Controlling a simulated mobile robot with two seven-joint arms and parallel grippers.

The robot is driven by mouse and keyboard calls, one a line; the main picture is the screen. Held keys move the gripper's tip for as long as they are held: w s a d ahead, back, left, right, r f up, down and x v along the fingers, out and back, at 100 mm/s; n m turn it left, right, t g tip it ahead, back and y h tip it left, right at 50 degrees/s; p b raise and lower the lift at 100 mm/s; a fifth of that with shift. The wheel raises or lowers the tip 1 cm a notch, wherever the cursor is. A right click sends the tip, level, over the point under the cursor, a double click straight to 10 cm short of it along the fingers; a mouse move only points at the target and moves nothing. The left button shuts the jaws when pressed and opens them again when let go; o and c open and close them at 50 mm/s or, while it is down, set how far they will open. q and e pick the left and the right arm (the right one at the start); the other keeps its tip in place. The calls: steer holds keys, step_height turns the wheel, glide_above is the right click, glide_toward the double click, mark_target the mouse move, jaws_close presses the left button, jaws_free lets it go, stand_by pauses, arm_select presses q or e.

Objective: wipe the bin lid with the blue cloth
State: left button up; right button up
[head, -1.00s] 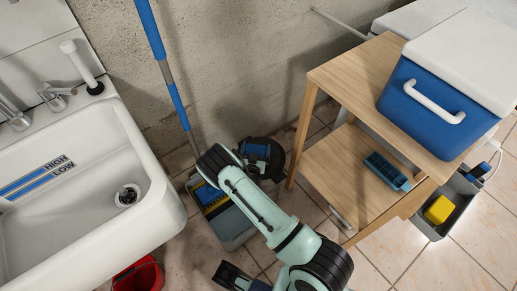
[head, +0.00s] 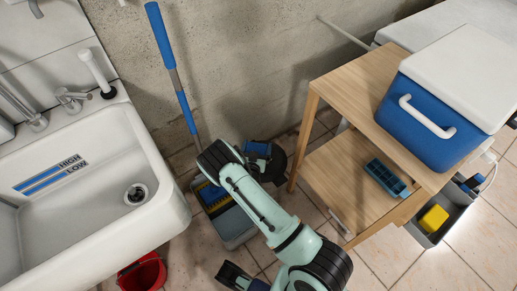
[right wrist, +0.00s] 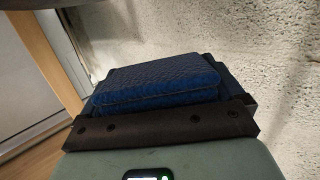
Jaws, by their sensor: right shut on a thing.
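The blue cloth (right wrist: 165,80) looks like a thick, folded, textured pad in the right wrist view. It sits between the dark fingers of my right gripper (right wrist: 165,125), which is shut on it. In the head view the cloth shows as a small blue patch (head: 257,149) at my right gripper (head: 254,160), beyond the end of the forearm. A dark round shape (head: 277,168) lies around and below the gripper. It may be the bin lid, but the gripper and arm cover much of it. I cannot tell whether the cloth touches it.
A wooden shelf unit (head: 335,85) with a blue and white cooler (head: 418,120) stands close on the right. A white sink (head: 165,215) is on the left. A grey bucket (head: 232,225), a blue-handled pole (head: 172,75) and a red bucket (head: 143,274) are near the arm.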

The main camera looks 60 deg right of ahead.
steer(key=shift+r, duration=0.4)
steer(key=shift+r+p, duration=1.05)
steer(key=shift+r, duration=0.4)
steer(key=shift+s+f, duration=0.1)
